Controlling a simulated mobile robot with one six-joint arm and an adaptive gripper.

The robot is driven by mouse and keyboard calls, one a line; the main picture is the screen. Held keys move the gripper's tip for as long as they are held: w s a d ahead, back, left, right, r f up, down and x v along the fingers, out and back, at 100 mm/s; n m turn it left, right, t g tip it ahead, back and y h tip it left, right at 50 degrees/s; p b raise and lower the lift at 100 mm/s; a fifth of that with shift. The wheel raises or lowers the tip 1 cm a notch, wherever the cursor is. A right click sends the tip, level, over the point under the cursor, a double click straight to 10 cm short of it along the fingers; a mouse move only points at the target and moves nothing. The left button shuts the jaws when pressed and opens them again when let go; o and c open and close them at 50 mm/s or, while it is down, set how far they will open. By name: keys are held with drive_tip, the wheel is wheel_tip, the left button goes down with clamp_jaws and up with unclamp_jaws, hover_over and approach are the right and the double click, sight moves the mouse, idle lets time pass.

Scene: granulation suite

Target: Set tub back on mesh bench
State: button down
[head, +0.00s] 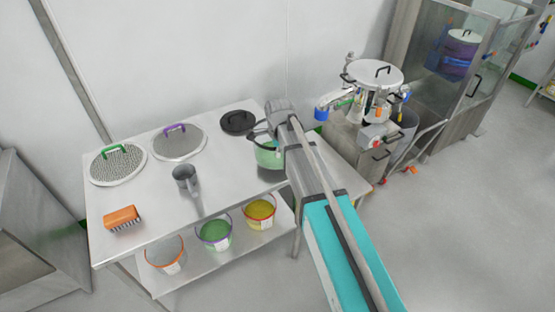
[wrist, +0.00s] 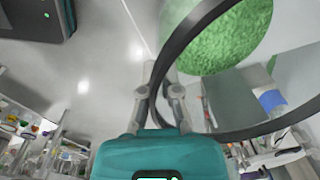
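The tub (head: 268,156) is pale and see-through with green granules in it. In the head view it is at the right end of the steel bench (head: 225,185), partly hidden by my arm. A dark patch shows just below it; I cannot tell whether it touches the top. The wrist view shows the granules (wrist: 225,40) and the tub's large black handle loop (wrist: 180,45). My gripper (wrist: 160,92) has its two fingers close together on either side of this handle, shut on it. The fingertips are hard to make out in the head view.
Three tubs stand on the lower shelf. A steel machine (head: 375,80) stands to the right.

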sight(277, 161)
drive_tip(key=shift+w+a+f+b, duration=0.25)
drive_tip(key=shift+f+b, duration=0.1)
drive_tip(key=shift+f, duration=0.2)
drive_tip(key=shift+s+f+b, duration=0.1)
drive_tip(key=shift+f+b, duration=1.2)
drive_tip(key=shift+f, duration=0.15)
drive_tip(key=c, duration=0.8)
unclamp_jaws()
drive_tip(key=shift+r, duration=0.2)
wheel_tip(277, 161, up, 12)
drive_tip(key=p, duration=1.2)
drive_tip(key=shift+s+d, duration=0.15)
drive_tip(key=shift+s, duration=0.25)
drive_tip(key=shift+d, duration=0.15)
